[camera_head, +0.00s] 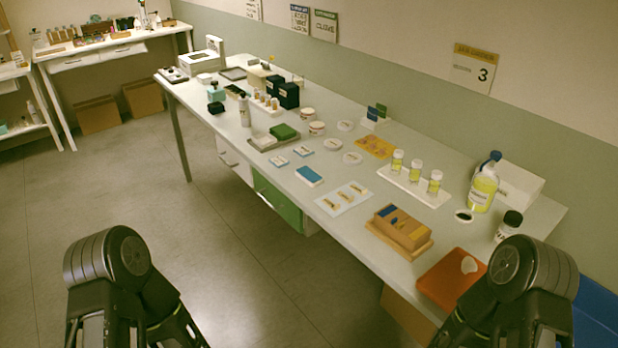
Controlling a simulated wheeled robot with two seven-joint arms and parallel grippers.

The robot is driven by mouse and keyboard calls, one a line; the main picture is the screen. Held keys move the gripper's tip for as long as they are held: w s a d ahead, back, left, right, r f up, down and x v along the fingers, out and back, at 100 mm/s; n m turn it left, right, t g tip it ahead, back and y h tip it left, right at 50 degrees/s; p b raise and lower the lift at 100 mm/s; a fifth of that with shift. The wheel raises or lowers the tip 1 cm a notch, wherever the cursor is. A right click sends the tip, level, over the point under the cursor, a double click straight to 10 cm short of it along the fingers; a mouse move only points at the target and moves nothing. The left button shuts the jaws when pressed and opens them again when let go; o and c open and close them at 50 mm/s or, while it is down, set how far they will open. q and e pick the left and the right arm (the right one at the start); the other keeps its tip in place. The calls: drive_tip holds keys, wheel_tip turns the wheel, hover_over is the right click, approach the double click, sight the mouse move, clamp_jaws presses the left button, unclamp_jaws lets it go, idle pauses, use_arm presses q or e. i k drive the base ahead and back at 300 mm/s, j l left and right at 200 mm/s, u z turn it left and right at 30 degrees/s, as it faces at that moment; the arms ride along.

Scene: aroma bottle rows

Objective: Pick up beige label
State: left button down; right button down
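A white sheet (331,207) lies on the long table, left of the tan box, with several small beige-brown strips (345,197) on it. These look like labels, but they are too small to read. Two small white cards with blue edges (278,160) lie farther back near the table's front edge. I cannot tell for certain which piece is the beige label. Black links of my two arms show at the bottom left and bottom right, well short of the strips. No gripper fingers show, and both grippers are out of view.
The long table (345,238) also bears a tan box (402,228), a blue box (309,176), a white rack with yellow vials (413,187), a yellow bottle (482,190) and an orange tray (445,276). Dark boxes (288,96) stand farther back. The floor (215,265) in front is clear.

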sight(349, 199)
drive_tip(key=i+j, duration=0.2)
drive_tip(key=j, duration=0.15)
drive_tip(key=i+j+z, duration=0.15)
drive_tip(key=j, duration=0.2)
drive_tip(key=i+j, duration=0.2)
drive_tip(key=j, duration=0.15)
drive_tip(key=i+j+z, duration=0.15)
drive_tip(key=j, duration=0.2)
drive_tip(key=i+j, duration=0.2)
drive_tip(key=j, duration=0.2)
drive_tip(key=i+j+z, duration=0.15)
drive_tip(key=j, duration=0.2)
